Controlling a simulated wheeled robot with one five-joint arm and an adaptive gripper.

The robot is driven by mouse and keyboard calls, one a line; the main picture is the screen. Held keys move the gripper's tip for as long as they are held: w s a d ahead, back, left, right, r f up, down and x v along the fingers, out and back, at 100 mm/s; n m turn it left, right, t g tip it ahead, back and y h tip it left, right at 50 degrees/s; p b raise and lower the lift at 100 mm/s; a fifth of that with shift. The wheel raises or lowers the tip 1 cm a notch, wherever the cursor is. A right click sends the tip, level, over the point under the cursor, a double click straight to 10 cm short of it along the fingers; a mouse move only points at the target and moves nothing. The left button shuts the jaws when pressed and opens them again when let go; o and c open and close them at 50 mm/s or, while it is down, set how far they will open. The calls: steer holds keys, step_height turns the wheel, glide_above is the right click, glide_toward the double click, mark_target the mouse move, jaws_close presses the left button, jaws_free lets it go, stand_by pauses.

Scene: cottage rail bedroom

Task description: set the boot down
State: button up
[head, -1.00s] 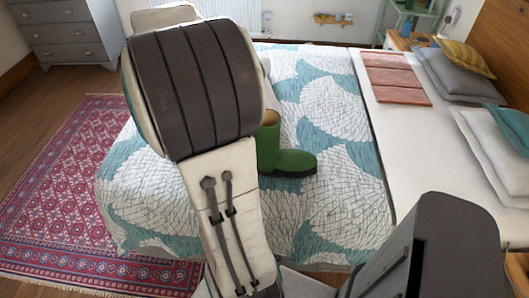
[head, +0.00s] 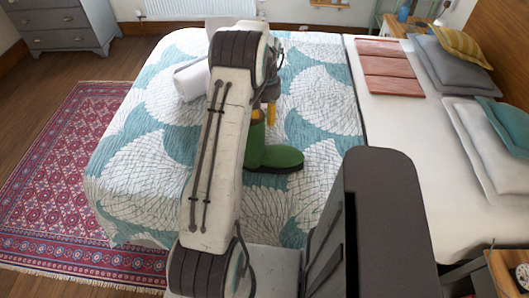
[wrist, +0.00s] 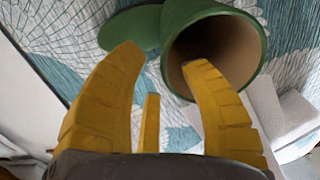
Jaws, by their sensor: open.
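The green boot (head: 279,157) stands upright on the patterned bed quilt (head: 130,170), its toe pointing right in the head view. In the wrist view the boot (wrist: 137,27) shows its round open top and brown inside. My gripper (head: 264,112) is just above the boot's shaft, partly hidden by my arm. In the wrist view my gripper (wrist: 162,60) has its yellow fingers spread, with nothing held between them. The right finger's tip overlaps the boot's opening; I cannot tell whether it is inside.
Folded pink cloth (head: 388,68) and pillows (head: 447,68) lie on the right of the bed. A patterned red rug (head: 60,170) covers the floor at left, and a grey dresser (head: 62,22) stands behind. The quilt around the boot looks mostly clear.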

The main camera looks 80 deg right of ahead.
step_height(320, 180, down, 7)
steer(key=p, duration=0.2)
stand_by(0.4)
steer(key=shift+o, duration=0.2)
jaws_close()
stand_by(0.4)
